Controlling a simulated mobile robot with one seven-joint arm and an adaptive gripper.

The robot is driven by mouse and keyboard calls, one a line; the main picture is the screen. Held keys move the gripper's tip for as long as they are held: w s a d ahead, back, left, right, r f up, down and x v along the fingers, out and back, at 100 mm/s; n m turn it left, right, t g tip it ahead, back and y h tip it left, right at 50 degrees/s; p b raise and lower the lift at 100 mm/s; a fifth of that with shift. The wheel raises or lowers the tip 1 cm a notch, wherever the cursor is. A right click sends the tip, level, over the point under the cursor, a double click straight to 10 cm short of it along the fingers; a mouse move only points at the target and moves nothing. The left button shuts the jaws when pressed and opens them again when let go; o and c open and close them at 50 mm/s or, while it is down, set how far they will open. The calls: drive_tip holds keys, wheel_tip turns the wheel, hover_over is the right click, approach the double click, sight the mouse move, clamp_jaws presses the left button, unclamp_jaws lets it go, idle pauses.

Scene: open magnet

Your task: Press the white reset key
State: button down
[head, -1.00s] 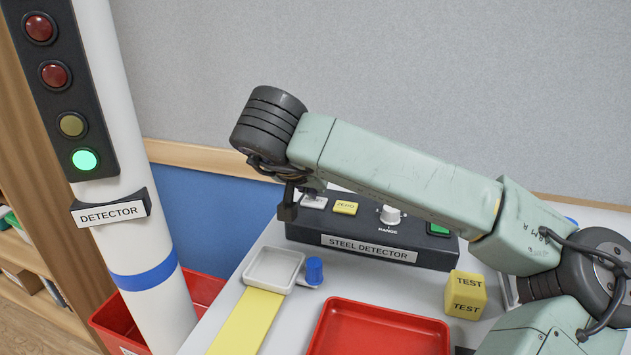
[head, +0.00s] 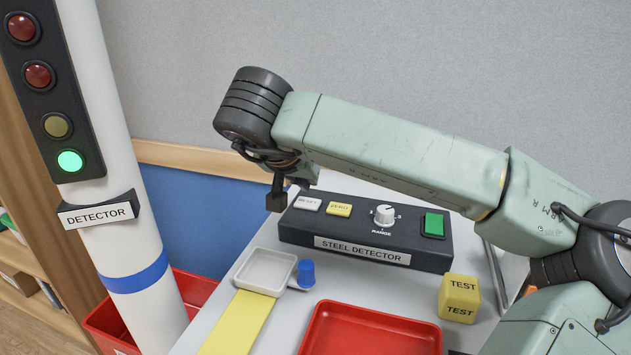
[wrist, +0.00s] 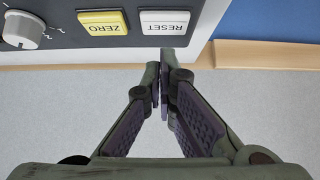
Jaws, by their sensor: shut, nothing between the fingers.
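The white reset key (head: 307,203) is at the left end of the dark steel detector box (head: 365,233), left of the yellow zero key (head: 339,210). In the wrist view the reset key (wrist: 166,23) shows its label upside down, beside the yellow zero key (wrist: 103,22). My gripper (head: 276,203) is above and just left of the box's left end. In the wrist view my gripper (wrist: 161,60) is shut and empty, its fingertips just off the box edge near the reset key. I see no contact with the key.
The box also carries a range knob (head: 384,215) and a green button (head: 434,225). In front are a white tray (head: 247,281), a blue-capped object (head: 306,274), a red tray (head: 318,320) and a yellow test cube (head: 460,298). The detector post (head: 125,200) shows its green lamp lit.

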drive_tip(key=b+v, duration=0.2)
drive_tip(key=v, duration=0.8)
drive_tip(key=shift+r, duration=0.45)
